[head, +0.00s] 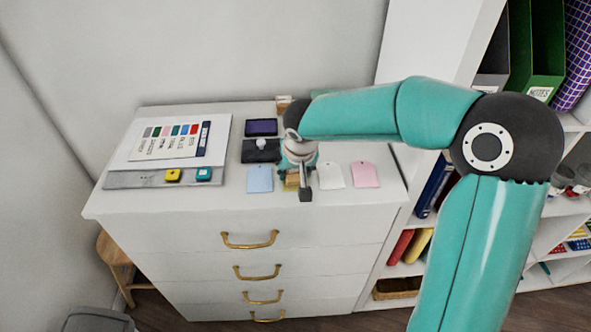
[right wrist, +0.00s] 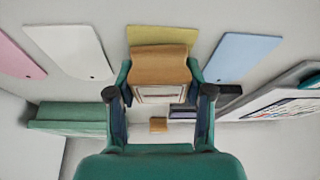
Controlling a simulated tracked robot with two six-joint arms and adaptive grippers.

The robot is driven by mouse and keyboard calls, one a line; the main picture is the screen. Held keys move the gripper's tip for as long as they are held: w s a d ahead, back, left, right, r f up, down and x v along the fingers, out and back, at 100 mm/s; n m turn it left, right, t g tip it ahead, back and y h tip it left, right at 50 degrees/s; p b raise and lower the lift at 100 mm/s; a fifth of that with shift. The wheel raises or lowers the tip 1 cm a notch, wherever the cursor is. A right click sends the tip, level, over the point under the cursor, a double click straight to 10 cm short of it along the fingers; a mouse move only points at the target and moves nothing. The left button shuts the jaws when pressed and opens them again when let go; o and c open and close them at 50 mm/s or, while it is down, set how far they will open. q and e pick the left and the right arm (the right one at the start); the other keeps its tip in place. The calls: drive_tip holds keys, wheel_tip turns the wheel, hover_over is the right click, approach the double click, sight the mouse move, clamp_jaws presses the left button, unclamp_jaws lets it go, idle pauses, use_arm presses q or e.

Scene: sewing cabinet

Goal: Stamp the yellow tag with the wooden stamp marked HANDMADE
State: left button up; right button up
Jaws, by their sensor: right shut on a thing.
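My right gripper (head: 299,184) is over the cabinet top (head: 225,193), between the blue tag and the white tag. It is shut on a wooden stamp (right wrist: 160,66), which shows between the fingers in the right wrist view. A bit of the stamp (head: 291,181) also shows in the head view, beside the finger. The yellow tag (right wrist: 162,35) lies directly beyond the stamp in the right wrist view, partly covered by it. I cannot tell whether the stamp touches the tag. Its marking cannot be read. My left gripper is not in view.
A blue tag (head: 260,179) lies left of the gripper; a white tag (head: 331,176) and a pink tag (head: 364,174) lie right. Behind are a black item with a white knob (head: 261,150) and a purple pad (head: 261,127). A colour chart (head: 165,143) lies left; shelves stand right.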

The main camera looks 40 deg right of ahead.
idle(0.3)
drive_tip(key=shift+r+p, duration=2.1)
drive_tip(key=shift+r, duration=1.4)
